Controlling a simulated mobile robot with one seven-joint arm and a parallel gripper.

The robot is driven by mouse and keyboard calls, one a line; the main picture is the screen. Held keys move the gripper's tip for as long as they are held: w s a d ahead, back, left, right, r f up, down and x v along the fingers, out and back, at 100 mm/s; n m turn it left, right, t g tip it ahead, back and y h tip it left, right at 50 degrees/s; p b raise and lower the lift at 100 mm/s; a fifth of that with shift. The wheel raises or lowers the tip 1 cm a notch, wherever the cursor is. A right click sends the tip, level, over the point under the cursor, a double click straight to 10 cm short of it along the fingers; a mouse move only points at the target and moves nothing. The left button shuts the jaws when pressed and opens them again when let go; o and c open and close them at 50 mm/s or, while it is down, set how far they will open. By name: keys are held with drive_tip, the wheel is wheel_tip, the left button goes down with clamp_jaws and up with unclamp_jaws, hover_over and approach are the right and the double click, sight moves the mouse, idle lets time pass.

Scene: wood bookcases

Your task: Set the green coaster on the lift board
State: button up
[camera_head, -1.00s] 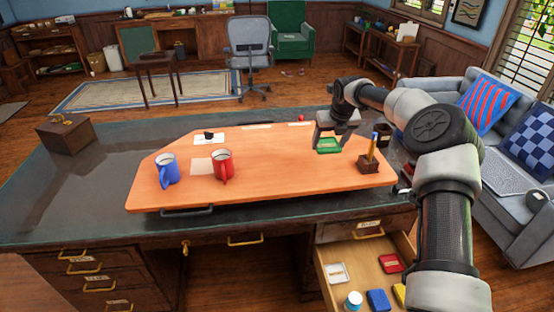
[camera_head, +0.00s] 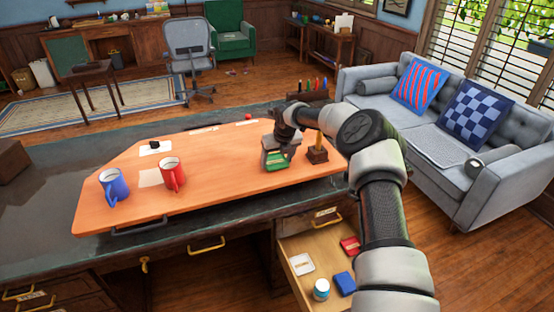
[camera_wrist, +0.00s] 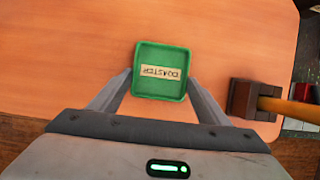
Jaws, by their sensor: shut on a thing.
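The green coaster (camera_head: 275,161) is a small square tray with a label reading "COASTER", clear in the wrist view (camera_wrist: 161,72). My gripper (camera_head: 274,156) is shut on it, with one finger at each side edge in the wrist view (camera_wrist: 160,85). The coaster is over the right part of the orange-brown lift board (camera_head: 215,160). I cannot tell whether it touches the board or hangs just above it. The lift board lies on the dark desk (camera_head: 40,190) and has a dark handle at its front edge.
A blue mug (camera_head: 113,186) and a red mug (camera_head: 171,174) stand on the board's left half. An open drawer (camera_head: 298,239) sticks out below. The board's middle is clear.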

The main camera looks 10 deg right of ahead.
drive_tip(key=o, duration=1.1)
drive_tip(key=v, duration=1.2)
drive_tip(key=shift+w+r, duration=0.1)
